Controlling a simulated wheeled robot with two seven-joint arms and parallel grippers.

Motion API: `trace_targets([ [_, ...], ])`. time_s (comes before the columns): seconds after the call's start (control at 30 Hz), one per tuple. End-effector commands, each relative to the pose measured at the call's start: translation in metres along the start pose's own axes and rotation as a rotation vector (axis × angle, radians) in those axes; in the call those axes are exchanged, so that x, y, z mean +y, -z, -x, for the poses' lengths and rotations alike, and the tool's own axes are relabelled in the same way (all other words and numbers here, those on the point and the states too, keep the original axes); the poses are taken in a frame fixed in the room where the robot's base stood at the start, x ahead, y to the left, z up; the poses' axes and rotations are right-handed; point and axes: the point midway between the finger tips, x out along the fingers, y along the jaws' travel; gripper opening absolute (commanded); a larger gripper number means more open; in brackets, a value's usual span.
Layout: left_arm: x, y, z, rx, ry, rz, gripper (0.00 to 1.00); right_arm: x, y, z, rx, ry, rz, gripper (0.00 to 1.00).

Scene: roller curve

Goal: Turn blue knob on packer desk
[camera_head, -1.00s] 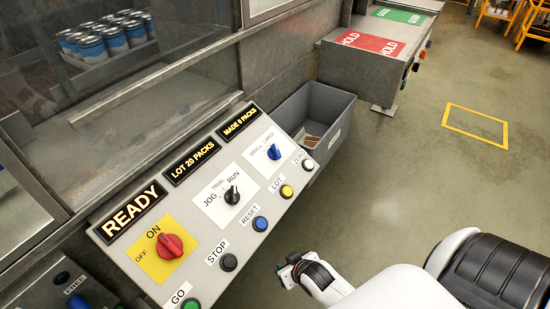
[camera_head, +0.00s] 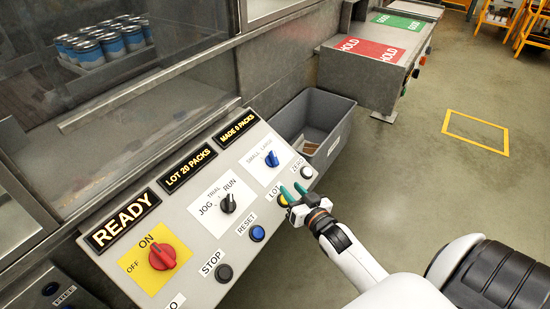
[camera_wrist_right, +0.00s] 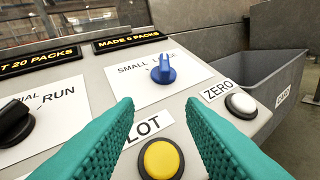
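The blue knob (camera_head: 272,159) sits on a white plate marked SMALL and LARGE, at the right end of the sloped packer desk (camera_head: 189,226). In the right wrist view the blue knob (camera_wrist_right: 163,69) is ahead of the fingers, a little above the middle, with its grip part roughly upright. My right gripper (camera_head: 293,190) is open, with green fingers over the panel near the yellow LOT button (camera_wrist_right: 161,159). Nothing is between its fingers, and it is apart from the knob. My left gripper is not in view.
A black JOG/RUN knob (camera_head: 228,203) and a red ON/OFF knob (camera_head: 161,256) are to the left. A white ZERO button (camera_head: 306,172) is close to the right. A grey bin (camera_head: 335,127) stands beyond the desk's right end.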

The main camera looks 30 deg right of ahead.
Motion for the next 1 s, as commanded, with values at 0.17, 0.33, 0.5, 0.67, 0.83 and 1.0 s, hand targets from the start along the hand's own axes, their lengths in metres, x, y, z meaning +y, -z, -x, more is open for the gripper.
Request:
trace_targets([
  [0.17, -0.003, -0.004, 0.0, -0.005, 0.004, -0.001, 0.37, -0.011, -0.019, -0.009, -0.111, -0.033, -0.032, 0.36],
  [0.33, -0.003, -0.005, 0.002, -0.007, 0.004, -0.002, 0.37, -0.01, -0.024, -0.028, -0.123, -0.039, -0.036, 0.36],
  [0.5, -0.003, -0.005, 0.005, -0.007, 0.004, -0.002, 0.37, -0.009, -0.029, -0.062, -0.123, -0.038, -0.035, 0.36],
  [0.67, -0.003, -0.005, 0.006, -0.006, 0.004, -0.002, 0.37, -0.008, -0.033, -0.093, -0.122, -0.038, -0.036, 0.36],
  [0.83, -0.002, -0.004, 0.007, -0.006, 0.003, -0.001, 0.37, -0.007, -0.034, -0.116, -0.12, -0.037, -0.035, 0.36],
  [1.0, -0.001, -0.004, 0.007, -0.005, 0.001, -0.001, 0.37, -0.007, -0.035, -0.126, -0.119, -0.038, -0.034, 0.36],
])
